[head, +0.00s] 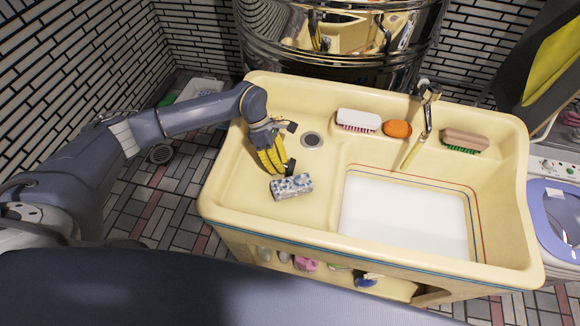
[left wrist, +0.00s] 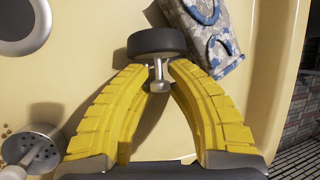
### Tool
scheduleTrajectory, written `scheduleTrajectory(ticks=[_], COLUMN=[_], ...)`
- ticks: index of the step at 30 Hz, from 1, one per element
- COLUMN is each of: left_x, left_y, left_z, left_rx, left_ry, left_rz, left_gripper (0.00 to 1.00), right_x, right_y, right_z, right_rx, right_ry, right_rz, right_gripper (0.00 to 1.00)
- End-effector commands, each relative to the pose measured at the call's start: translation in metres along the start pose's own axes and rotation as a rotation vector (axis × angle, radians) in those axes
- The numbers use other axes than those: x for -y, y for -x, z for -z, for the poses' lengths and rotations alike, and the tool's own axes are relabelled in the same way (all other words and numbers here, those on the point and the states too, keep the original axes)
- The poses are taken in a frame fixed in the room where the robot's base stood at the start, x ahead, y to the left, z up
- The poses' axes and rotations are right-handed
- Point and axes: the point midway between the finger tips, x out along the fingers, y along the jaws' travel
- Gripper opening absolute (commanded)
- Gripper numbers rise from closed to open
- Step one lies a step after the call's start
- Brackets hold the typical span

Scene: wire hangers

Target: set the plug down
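The plug (head: 290,167) is a black disc with a short metal stem and knob. It shows clearly in the left wrist view (left wrist: 157,41), between the fingertips of my left gripper (left wrist: 160,72). The yellow fingers close around its stem. In the head view my left gripper (head: 277,170) points down over the left, shallow part of the cream sink (head: 235,185). The plug is close above or on this surface; I cannot tell if it touches. The round drain (head: 312,139) lies open behind and right of the plug. My right gripper is not in view.
A blue-and-white patterned packet (head: 291,186) lies right beside the plug. A white brush (head: 358,120), an orange soap (head: 397,129) and a brown brush (head: 465,141) stand on the back ledge. A tap (head: 428,105) rises over the right basin.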

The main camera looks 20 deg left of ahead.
Motion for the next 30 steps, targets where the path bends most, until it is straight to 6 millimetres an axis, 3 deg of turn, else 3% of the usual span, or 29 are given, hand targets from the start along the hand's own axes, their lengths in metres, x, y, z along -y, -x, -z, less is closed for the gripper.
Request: scheduleTrajectory(ticks=[3,20,30], left_x=[0.0,0.001,0.013], left_y=[0.0,0.004,0.042], left_z=[0.0,-0.002,-0.017], left_rx=[0.0,0.0,0.001], left_ry=[0.0,-0.001,-0.003], left_rz=[0.0,-0.001,-0.003], left_gripper=[0.0,0.0,0.0], right_x=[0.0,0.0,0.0], right_y=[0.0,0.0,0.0], right_z=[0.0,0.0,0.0], right_rx=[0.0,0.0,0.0], right_ry=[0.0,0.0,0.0], right_rz=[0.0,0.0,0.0], right_gripper=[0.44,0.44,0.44])
